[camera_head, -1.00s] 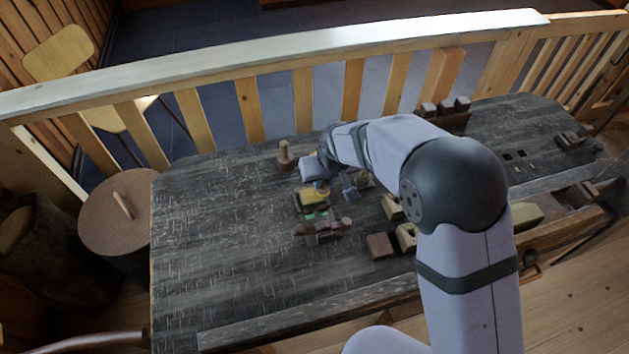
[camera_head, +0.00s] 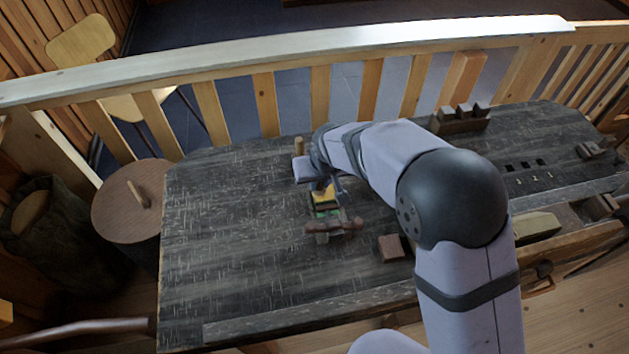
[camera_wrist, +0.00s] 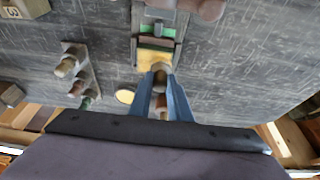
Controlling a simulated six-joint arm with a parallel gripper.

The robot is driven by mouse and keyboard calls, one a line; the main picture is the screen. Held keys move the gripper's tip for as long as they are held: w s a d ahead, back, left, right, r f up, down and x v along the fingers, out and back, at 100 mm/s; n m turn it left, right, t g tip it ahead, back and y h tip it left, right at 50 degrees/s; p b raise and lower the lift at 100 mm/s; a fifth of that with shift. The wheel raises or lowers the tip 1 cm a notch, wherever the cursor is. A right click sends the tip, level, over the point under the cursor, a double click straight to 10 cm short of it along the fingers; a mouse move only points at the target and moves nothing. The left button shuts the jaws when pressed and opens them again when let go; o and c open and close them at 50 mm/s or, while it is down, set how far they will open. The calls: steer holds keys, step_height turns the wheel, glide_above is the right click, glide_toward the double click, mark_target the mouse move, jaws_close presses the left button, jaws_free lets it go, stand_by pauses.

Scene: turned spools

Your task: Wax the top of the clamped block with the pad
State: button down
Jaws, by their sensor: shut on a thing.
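The vise (camera_head: 333,228) stands on the dark bench and shows a green strip (camera_head: 327,213). Behind the strip is a yellow-topped block (camera_head: 325,194), which also shows in the wrist view (camera_wrist: 153,59). My gripper (camera_head: 322,183) is low over the block's far side. In the wrist view its blue fingers (camera_wrist: 161,88) are shut on the brown rounded knob of the pad (camera_wrist: 160,71). The knob appears close to the yellow surface. The pad's underside is hidden, so I cannot tell whether it touches the block.
A reddish-brown block (camera_head: 392,247) lies right of the vise. An upright wooden peg (camera_head: 299,146) stands behind my gripper. A rack of dark blocks (camera_head: 460,118) is at the back right. The bench's left side is clear.

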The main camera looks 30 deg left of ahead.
steer(key=shift+w+d+p, duration=0.45)
steer(key=shift+w+d, duration=1.05)
steer(key=shift+d, duration=0.05)
steer(key=shift+s+a+b, duration=0.35)
steer(key=shift+s+a, duration=2.15)
step_height(320, 180, up, 8)
steer(key=p, duration=0.5)
steer(key=shift+w+d, duration=0.15)
steer(key=shift+w, duration=0.05)
